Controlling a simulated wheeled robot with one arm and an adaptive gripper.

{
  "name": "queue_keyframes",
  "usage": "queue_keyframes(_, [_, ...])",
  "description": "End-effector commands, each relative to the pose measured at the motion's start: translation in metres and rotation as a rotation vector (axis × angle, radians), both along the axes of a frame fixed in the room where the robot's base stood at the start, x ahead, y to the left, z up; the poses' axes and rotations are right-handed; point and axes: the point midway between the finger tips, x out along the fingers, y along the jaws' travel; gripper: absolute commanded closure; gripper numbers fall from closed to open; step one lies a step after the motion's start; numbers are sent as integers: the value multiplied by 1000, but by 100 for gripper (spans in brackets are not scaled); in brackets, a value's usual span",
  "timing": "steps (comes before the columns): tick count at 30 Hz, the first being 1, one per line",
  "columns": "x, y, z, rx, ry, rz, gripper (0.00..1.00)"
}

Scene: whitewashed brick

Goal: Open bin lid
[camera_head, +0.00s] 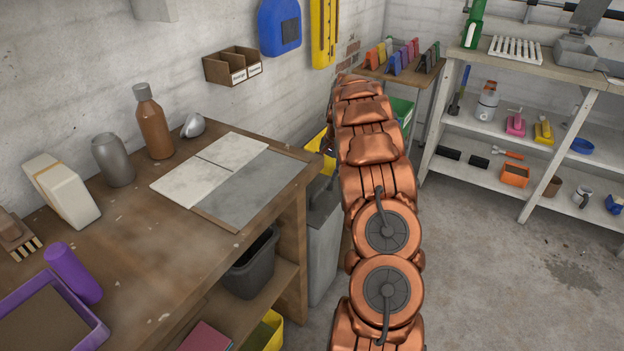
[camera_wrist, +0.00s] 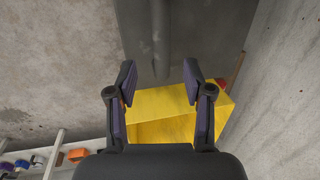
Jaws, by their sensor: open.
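A tall grey bin (camera_head: 323,250) stands on the floor just right of the wooden workbench, partly hidden by my copper arm in the head view. In the wrist view a dark grey surface (camera_wrist: 205,35), which looks like the bin, fills the top middle. A round dark bar (camera_wrist: 160,35) runs along it, ending near the gap between my fingertips. My gripper (camera_wrist: 159,80) is open, with nothing between its fingers. I cannot tell whether it touches the bar. In the head view my arm hides most of the gripper. The state of the lid is not clear.
A yellow container (camera_wrist: 165,115) lies beyond the fingers in the wrist view, close to the wall. The workbench (camera_head: 190,240) stands left of the bin, with a dark open tub (camera_head: 250,262) on its lower shelf. A shelf rack (camera_head: 520,120) stands right; floor between is clear.

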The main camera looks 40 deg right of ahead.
Motion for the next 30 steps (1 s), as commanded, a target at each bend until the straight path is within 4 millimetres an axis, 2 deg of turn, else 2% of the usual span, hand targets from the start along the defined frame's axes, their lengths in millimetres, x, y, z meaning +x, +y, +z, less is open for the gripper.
queue_keyframes(8, [3, 0, -17, -1, 1, -1, 49])
queue_keyframes(19, [12, 3, -68, 1, 0, -1, 49])
queue_keyframes(24, [15, 4, -75, -2, -2, 1, 49])
queue_keyframes(30, [15, 4, -76, -2, -2, 1, 49])
